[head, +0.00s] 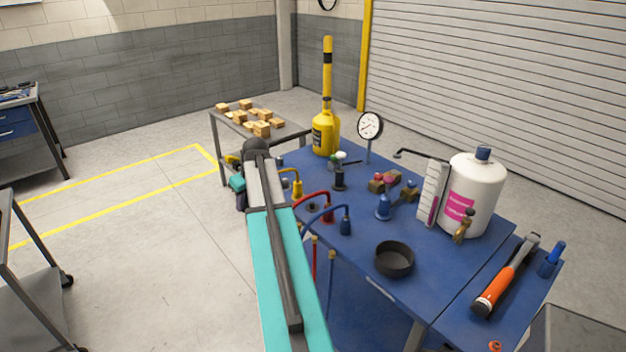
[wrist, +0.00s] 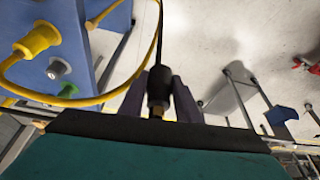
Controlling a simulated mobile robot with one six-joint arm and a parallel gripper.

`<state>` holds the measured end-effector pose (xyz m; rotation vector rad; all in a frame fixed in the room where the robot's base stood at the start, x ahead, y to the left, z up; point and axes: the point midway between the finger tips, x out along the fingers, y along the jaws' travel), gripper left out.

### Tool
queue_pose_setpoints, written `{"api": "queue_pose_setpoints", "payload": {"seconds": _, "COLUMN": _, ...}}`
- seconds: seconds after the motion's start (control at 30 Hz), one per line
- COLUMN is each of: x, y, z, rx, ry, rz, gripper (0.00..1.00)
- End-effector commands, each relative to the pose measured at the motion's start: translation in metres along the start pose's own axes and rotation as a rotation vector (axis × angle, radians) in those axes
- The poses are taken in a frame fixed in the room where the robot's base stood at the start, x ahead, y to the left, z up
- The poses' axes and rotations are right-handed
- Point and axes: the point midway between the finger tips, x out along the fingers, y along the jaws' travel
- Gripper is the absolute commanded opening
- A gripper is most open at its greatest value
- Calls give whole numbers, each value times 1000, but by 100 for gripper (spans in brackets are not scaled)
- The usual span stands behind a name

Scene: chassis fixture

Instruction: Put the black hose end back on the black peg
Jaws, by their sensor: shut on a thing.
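The black hose end (wrist: 159,88) is between the two dark fingers of my gripper (wrist: 160,84) in the wrist view, which are shut on it. A thin black hose runs up from it. A brass tip shows at its near end. In the head view, my arm reaches to the left edge of the blue table, and the hose end cannot be made out there. A short dark peg (head: 311,207) stands on the table near the red hose; I cannot tell for sure that it is the black peg. A grey-topped peg (wrist: 57,69) shows left of my gripper in the wrist view.
A yellow hose (wrist: 85,101) loops close to my gripper. A gauge (head: 370,126), black ring (head: 394,259) and white tank (head: 474,195) stand further over.

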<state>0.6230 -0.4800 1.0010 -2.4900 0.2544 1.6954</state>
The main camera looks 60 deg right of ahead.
Motion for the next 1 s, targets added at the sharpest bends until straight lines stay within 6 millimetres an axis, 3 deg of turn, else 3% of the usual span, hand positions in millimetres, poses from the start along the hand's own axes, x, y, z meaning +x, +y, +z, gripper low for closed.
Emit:
{"api": "queue_pose_setpoints", "payload": {"seconds": 0.03, "x": -5, "y": 22, "z": 0, "rx": 12, "ry": 1, "rz": 4, "gripper": 0}}
{"api": "queue_pose_setpoints", "payload": {"seconds": 0.4, "x": -21, "y": 151, "z": 38, "rx": 71, "ry": 9, "rz": 28, "gripper": 0}}
{"api": "queue_pose_setpoints", "payload": {"seconds": 0.6, "x": -29, "y": 207, "z": 64, "rx": 97, "ry": 15, "rz": 37, "gripper": 0}}
{"api": "queue_pose_setpoints", "payload": {"seconds": 0.8, "x": -33, "y": 232, "z": 79, "rx": 107, "ry": 19, "rz": 43, "gripper": 0}}
{"api": "queue_pose_setpoints", "payload": {"seconds": 1.0, "x": -33, "y": 235, "z": 81, "rx": 107, "ry": 19, "rz": 44, "gripper": 0}}
